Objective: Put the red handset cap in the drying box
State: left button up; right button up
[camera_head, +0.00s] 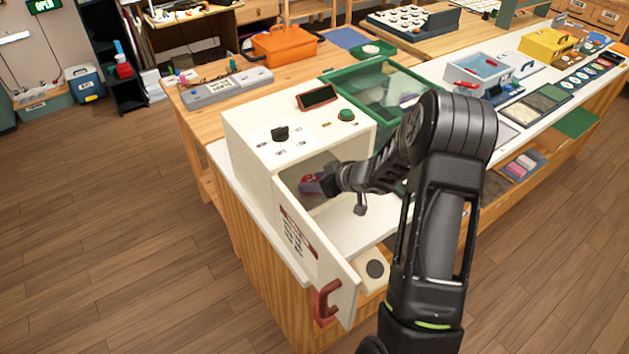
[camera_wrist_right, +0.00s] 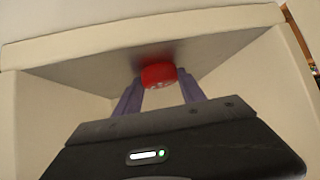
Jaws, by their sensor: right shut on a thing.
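The drying box (camera_head: 252,148) is a cream cabinet with a knob and a green button on top. Its door (camera_head: 318,250) stands open, with a red handle at its outer edge. My right gripper (camera_head: 318,184) reaches in through the opening and is shut on the red handset cap (camera_head: 309,186). In the right wrist view the red cap (camera_wrist_right: 158,75) sits between the two purple fingers (camera_wrist_right: 160,95), near a pale inner surface of the box. I cannot tell whether the cap touches that surface. My left gripper is not in view.
A green-rimmed clear bin (camera_head: 370,82) stands behind the box. An orange toolbox (camera_head: 283,47) and a grey tray (camera_head: 227,86) are on the table behind it. A white piece with a dark disc (camera_head: 375,269) lies beside the open door. The floor at left is clear.

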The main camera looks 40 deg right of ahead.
jog(key=shift+s+f, duration=0.25)
jog(key=shift+f, duration=0.35)
jog(key=o, duration=1.1)
jog(key=shift+a, duration=0.1)
jog(key=o, duration=0.4)
jog(key=shift+s+f, duration=0.15)
jog(key=shift+s, duration=0.05)
jog(key=shift+w+r, duration=0.1)
jog(key=shift+r, duration=0.4)
jog(key=shift+w+r+p+v, duration=0.1)
jog(key=shift+p+v, duration=0.15)
jog(key=shift+v, duration=1.75)
jog(key=shift+w+r+p+v, duration=0.1)
jog(key=shift+p+v, duration=0.15)
jog(key=shift+v, duration=1.75)
jog(key=shift+w+r+p+v, duration=0.1)
jog(key=shift+p+v, duration=0.15)
jog(key=shift+v, duration=1.7)
